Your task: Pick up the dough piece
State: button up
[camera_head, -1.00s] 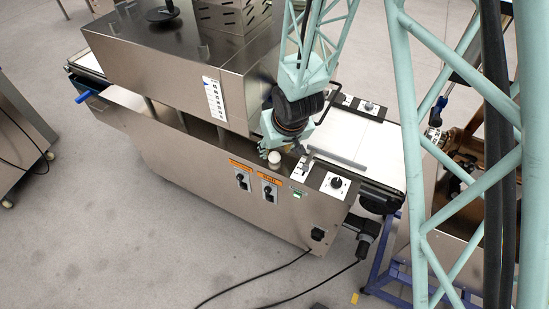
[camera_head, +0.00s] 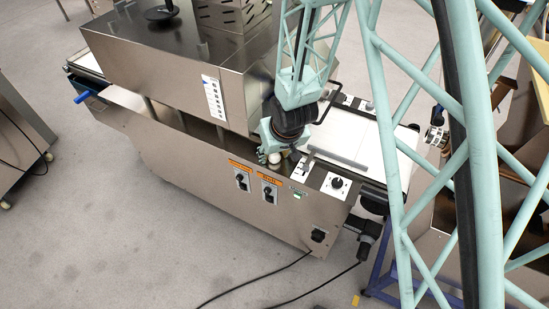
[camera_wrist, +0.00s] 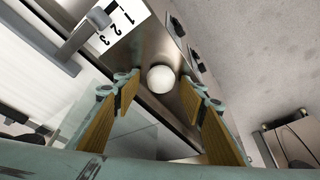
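The dough piece (camera_wrist: 161,79) is a small, smooth, white ball in the wrist view, near the front edge of the steel machine. It also shows in the head view (camera_head: 274,159), partly covered by my gripper (camera_head: 267,152). In the wrist view my gripper (camera_wrist: 160,86) is open. Its two fingers with ribbed, yellow-brown pads stand on either side of the dough piece, with gaps to both sides. I cannot tell how far the ball lies beyond the fingertips.
The steel dough machine (camera_head: 190,150) has a tall housing close left of my arm and a white belt (camera_head: 350,134) to the right. A number scale (camera_wrist: 117,30) and lever (camera_wrist: 88,33) are close to the fingers. Open floor lies in front.

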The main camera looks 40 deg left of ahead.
jog(key=shift+c, duration=0.2)
jog(key=c, duration=0.9)
jog(key=shift+r, duration=0.2)
jog(key=shift+r+p, duration=0.55)
jog(key=shift+r, duration=0.9)
jog(key=shift+d+r, duration=0.1)
jog(key=shift+r, duration=0.1)
jog(key=s+d, duration=0.3)
jog(key=d, duration=0.1)
jog(key=s+d+r, duration=0.1)
jog(key=s+d, duration=0.2)
jog(key=d, duration=0.1)
jog(key=s+d, duration=0.3)
jog(key=d, duration=0.2)
jog(key=shift+s+r, duration=0.1)
jog(key=shift+r, duration=0.05)
